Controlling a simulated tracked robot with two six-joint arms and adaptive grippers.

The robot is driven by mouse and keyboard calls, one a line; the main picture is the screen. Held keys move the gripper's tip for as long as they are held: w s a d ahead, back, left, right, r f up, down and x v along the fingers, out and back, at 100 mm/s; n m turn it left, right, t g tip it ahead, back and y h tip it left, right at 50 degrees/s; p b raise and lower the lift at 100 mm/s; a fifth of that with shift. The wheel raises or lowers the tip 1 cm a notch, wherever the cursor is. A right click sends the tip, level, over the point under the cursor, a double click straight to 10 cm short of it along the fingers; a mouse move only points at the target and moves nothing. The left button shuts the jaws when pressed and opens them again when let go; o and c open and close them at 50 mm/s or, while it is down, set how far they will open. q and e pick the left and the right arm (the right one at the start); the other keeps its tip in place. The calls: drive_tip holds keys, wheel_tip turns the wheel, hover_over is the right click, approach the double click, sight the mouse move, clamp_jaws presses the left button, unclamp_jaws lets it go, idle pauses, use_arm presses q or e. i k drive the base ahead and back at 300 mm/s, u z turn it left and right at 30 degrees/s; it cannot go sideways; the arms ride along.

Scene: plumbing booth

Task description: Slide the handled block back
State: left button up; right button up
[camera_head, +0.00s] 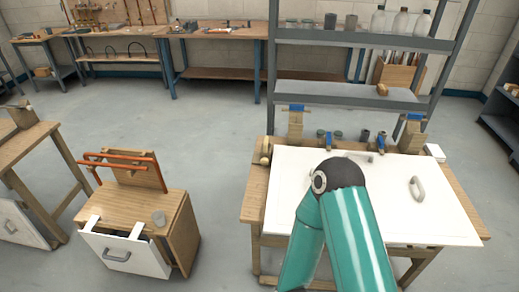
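Two things with handles show in the head view. A small wooden cabinet (182,232) at the lower left has a white drawer front (142,258) with a grey bar handle (116,256). The front stands out from the cabinet body, and two white strips run back from its top edge. A large white panel (440,214) lies on the wooden workbench (256,190) at the right and carries a grey handle (417,189). I cannot tell which is the handled block. A teal arm of mine covers part of the panel. Neither gripper is visible.
A grey shelf rack (350,95) stands behind the workbench. Another wooden table (25,146) is at far left. Grey floor is clear between cabinet and workbench.

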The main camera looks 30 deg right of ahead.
sight(266, 148)
drive_tip(key=z, duration=0.2)
drive_tip(key=i, duration=0.85)
drive_tip(key=u, duration=0.1)
